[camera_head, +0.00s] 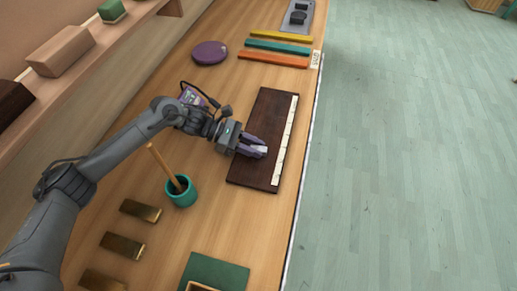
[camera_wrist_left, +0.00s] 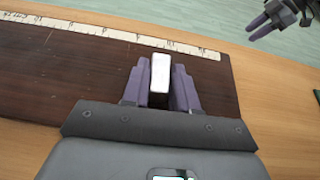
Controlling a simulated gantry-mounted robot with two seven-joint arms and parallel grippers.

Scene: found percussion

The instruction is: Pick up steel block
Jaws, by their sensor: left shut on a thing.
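My left gripper (camera_head: 256,147) is over the lower half of a dark wooden board (camera_head: 268,112). It is shut on the steel block (camera_wrist_left: 160,74), a small pale, shiny bar. In the left wrist view the block stands between the two purple fingers, its bright end facing out. In the head view the block is a small light patch at the fingertips. I cannot tell whether it touches the board. My right gripper (camera_wrist_left: 262,24) shows at the top right of the left wrist view, empty, its purple fingers apart.
A pale marked strip (camera_head: 285,140) runs along the board's right side. A teal cup (camera_head: 181,192) with a stick stands left of the gripper. Several brass blocks (camera_head: 122,245) lie lower left. Coloured bars (camera_head: 278,47) and a purple disc (camera_head: 209,52) lie farther off. The table's edge is right.

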